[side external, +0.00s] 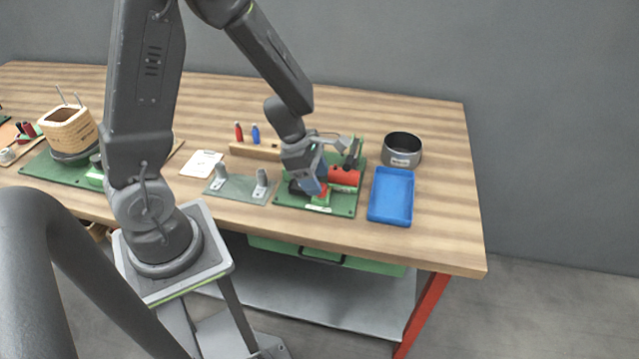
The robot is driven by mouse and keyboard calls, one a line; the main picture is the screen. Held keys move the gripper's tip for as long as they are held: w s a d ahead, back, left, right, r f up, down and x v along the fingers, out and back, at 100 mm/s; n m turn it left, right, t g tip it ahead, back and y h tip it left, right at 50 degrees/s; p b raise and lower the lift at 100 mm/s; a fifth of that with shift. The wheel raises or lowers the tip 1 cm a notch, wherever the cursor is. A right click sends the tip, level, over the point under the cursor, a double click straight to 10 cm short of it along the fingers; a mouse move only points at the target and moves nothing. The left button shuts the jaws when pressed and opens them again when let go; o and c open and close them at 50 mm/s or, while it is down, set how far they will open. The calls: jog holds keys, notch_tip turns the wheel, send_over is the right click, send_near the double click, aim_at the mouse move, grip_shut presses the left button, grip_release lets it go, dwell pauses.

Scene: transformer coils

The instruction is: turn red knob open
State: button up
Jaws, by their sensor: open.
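A green base plate (347,210) lies on the wooden table and carries a small assembly. My gripper (317,191) is open and points down over the plate, just beside the small red piece. I cannot tell whether it touches it. My gripper and wrist hide the left part of the assembly.
A blue tray (391,220) lies right of the plate, with a dark round pot (403,148) behind it. A plate with two grey brackets (240,189) stands to the left. A wooden holder (254,151) with red and blue tools is behind. The table's right end is clear.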

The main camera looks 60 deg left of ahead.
jog(key=shift+x, duration=1.15)
jog(key=shift+c, duration=0.2)
jog(key=c, duration=0.9)
